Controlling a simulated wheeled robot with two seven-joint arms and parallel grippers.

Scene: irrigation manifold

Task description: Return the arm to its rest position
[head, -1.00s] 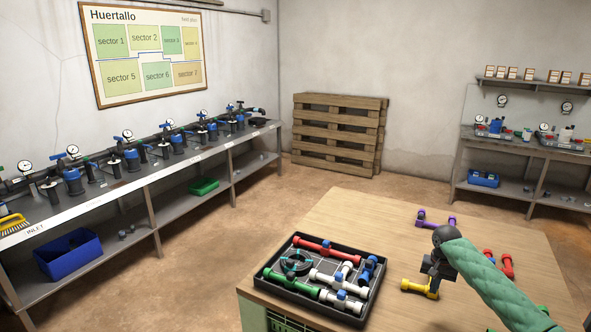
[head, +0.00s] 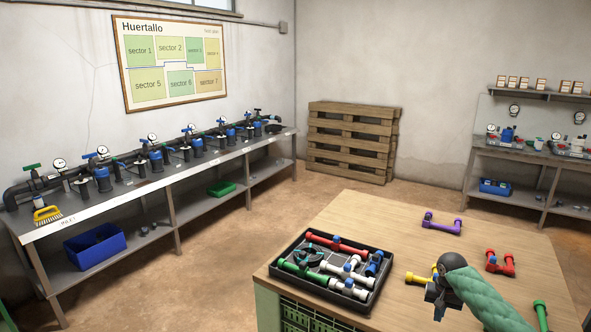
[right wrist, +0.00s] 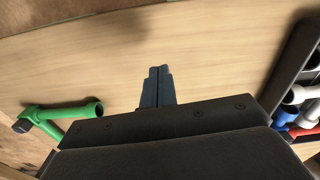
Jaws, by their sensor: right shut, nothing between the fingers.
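My right gripper (head: 440,308) is low over the near part of the wooden table (head: 385,222), in front of a yellow pipe piece (head: 416,277) that it partly covers. In the right wrist view its fingers (right wrist: 157,87) are closed together with nothing between them, above bare wood. My right arm, in a green padded sleeve, comes in from the lower right. My left gripper is not in view.
A black tray (head: 268,268) with red, green, white and blue pipe parts stands left of my gripper. A purple piece (head: 442,223), a red piece (head: 500,262) and a green piece (head: 541,316) lie on the table. A long bench (head: 150,186) with valves lines the left wall.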

